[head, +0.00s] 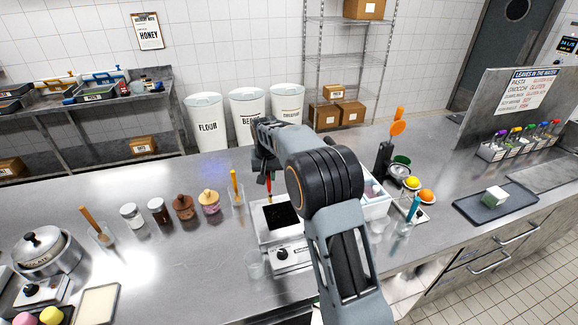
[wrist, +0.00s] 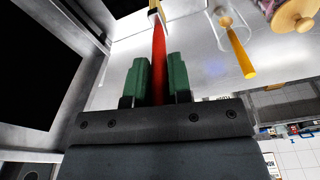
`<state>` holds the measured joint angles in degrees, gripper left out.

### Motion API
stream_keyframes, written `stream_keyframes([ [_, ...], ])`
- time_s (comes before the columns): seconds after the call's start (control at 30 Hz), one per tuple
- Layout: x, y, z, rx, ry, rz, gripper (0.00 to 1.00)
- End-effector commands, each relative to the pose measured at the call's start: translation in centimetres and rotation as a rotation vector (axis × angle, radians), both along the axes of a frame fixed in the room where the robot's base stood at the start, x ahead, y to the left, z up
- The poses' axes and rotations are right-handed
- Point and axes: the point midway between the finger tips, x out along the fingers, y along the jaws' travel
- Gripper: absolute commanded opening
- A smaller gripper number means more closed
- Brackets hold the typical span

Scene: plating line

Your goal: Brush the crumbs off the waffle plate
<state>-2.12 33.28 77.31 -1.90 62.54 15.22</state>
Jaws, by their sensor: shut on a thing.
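My gripper (head: 267,176) is above the counter, just behind the open metal appliance. In the wrist view my gripper's green fingers (wrist: 159,82) are shut on a brush with a red handle (wrist: 160,50). The brush also shows in the head view (head: 269,188), hanging down from the fingers. The dark square waffle plate (head: 281,217) lies in the appliance, partly hidden by my arm. I cannot make out crumbs on it.
A clear glass (head: 254,266) stands at the appliance's front left. A clear holder with a yellow-handled tool (head: 235,187) stands left of it, beside several jars (head: 183,207). A white bin (head: 375,203) is to the right. The counter's left middle (head: 175,255) is clear.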

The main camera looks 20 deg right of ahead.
Motion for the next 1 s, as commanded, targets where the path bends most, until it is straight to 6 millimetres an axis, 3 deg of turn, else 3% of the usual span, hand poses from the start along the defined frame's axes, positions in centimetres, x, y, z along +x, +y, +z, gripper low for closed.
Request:
stream_keyframes([
  [0.5, 0.0, 0.0, 4.6, 0.0, 0.002, 0.001, 0.0],
  [1.0, -0.1, 0.0, 5.4, 0.0, 0.003, 0.001, 0.0],
])
